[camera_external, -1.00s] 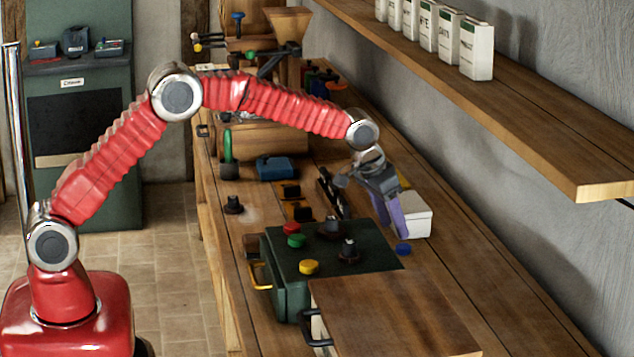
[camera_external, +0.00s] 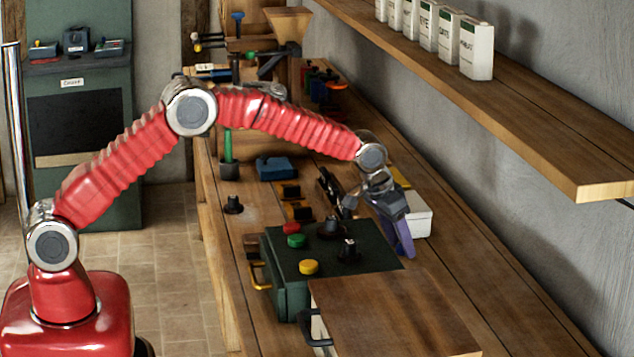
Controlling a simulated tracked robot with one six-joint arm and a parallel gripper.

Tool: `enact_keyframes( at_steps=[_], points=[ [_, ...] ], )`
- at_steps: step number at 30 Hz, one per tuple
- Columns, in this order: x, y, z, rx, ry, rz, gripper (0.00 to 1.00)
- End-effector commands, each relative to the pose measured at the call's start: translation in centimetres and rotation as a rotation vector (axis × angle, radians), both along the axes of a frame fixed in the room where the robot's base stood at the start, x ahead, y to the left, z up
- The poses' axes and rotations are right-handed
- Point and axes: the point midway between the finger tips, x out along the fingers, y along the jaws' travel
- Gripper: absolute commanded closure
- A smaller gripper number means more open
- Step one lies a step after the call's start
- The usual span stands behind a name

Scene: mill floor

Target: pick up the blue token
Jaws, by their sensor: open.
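My gripper (camera_external: 401,240), with purple fingers, points down over the workbench just right of the green box's back right corner. Its jaws are open. The blue token cannot be made out now. It lay on the bench beside the green box in the earlier view, at the place where the purple fingertips now are, so the fingers hide it. I cannot tell whether the fingers touch it or stand around it.
The green box (camera_external: 285,290) carries red (camera_external: 291,229), green (camera_external: 296,241) and yellow (camera_external: 309,267) tokens and dark knobs (camera_external: 349,251). A white box (camera_external: 420,218) stands close behind my gripper. A wooden board (camera_external: 395,315) is in front. Bench right of the gripper is clear.

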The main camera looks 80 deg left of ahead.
Motion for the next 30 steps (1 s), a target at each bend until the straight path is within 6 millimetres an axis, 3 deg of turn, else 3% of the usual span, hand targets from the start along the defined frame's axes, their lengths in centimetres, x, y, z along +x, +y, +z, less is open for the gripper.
enact_keyframes(
  at_steps=[15, 30],
  points=[
    [0.01, 0.01, -0.01, 0.000, 0.000, 0.000, 0.49],
    [0.00, 0.01, -0.01, 0.000, 0.000, 0.000, 0.84]
  ],
)
